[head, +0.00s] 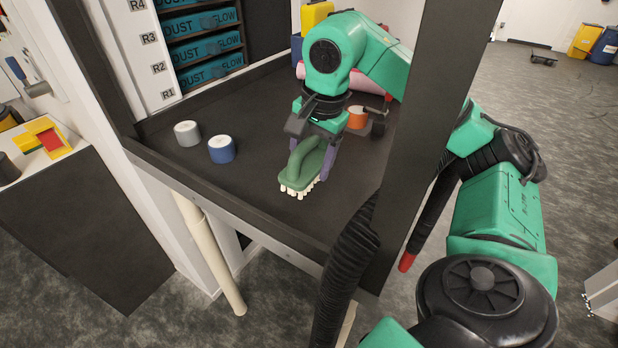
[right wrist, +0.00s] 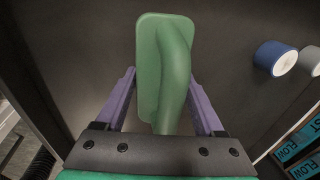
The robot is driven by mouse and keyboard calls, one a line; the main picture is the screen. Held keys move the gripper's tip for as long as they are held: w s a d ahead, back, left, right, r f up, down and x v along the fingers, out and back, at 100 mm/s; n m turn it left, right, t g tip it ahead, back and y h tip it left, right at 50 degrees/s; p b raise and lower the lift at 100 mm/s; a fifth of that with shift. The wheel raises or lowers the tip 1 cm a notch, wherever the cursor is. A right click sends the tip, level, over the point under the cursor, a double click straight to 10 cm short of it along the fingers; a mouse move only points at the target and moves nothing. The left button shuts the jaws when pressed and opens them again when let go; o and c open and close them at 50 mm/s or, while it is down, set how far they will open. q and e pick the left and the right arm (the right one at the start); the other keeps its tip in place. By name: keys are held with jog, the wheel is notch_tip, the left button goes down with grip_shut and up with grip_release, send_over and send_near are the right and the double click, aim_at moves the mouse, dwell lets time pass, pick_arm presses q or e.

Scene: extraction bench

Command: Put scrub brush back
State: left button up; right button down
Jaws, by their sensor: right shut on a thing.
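The scrub brush (head: 304,168) has a green body with an arched handle and white bristles pointing down. It is at the dark bench top (head: 240,195), toward its front right; I cannot tell whether the bristles touch the surface. My right gripper (head: 316,155) reaches down from above with its purple fingers on either side of the brush handle, shut on it. In the right wrist view the brush (right wrist: 160,70) lies between the two purple fingers of the gripper (right wrist: 162,95). My left gripper is not in view.
A grey roll (head: 187,134) and a blue roll (head: 222,149) stand left of the brush. An orange roll (head: 357,118) is behind the gripper. Blue boxes (head: 205,50) fill a rack at the back. A dark post (head: 425,130) rises at the bench's right.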

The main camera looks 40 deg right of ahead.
aim_at(314, 164)
jog(key=f, duration=0.3)
jog(key=shift+s+f, duration=0.1)
jog(key=shift+s, duration=0.15)
jog(key=shift+f, duration=0.3)
jog(key=shift+w, duration=0.15)
jog(key=shift+f, duration=0.15)
grip_release()
jog(key=shift+r, duration=0.3)
jog(key=v, duration=0.5)
jog(key=shift+r, duration=0.3)
jog(key=p+v, duration=0.4)
jog(key=v, duration=0.2)
jog(key=shift+s, duration=0.2)
